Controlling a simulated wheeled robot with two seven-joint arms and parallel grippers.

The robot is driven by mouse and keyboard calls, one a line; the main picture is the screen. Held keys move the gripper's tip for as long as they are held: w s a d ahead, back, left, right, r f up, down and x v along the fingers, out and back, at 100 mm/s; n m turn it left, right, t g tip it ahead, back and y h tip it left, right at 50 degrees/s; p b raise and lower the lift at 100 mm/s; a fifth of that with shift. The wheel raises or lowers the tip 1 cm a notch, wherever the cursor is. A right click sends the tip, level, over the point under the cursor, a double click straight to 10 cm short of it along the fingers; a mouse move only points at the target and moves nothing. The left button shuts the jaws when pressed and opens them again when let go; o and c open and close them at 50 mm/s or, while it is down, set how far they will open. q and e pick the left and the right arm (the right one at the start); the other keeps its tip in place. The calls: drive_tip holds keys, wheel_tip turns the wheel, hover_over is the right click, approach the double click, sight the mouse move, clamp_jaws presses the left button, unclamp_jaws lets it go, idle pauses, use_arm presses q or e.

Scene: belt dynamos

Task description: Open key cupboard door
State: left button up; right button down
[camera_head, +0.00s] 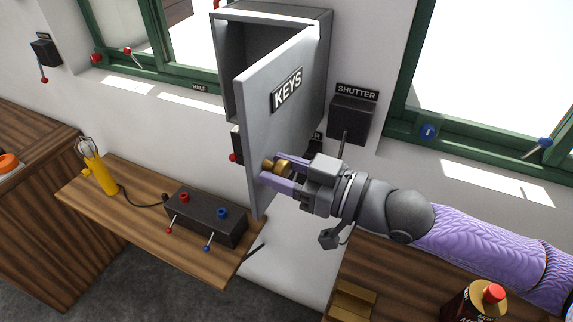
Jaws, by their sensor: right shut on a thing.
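The grey key cupboard (271,15) hangs on the white wall between two green-framed windows. Its door (262,110), with a "KEYS" label (287,90), stands swung outward, and part of the dark inside shows on the left. My right gripper (272,173) is at the lower part of the door, shut on the brass knob (279,165). The arm comes in from the right. The door hides most of the cupboard's inside. My left gripper is not in view.
A shutter switch box (351,120) is on the wall just right of the door. Below left, a wooden shelf (140,215) carries a black control box (205,217) and a yellow lamp (97,170). A red-capped bottle (478,302) stands at the lower right.

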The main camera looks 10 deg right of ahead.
drive_tip(key=shift+r, duration=0.1)
idle(0.3)
drive_tip(key=shift+c, duration=1.3)
unclamp_jaws()
drive_tip(key=v, duration=0.5)
drive_tip(key=shift+s+d, duration=0.2)
drive_tip(key=shift+d, duration=0.1)
drive_tip(key=p+v, duration=0.3)
drive_tip(key=v, duration=0.1)
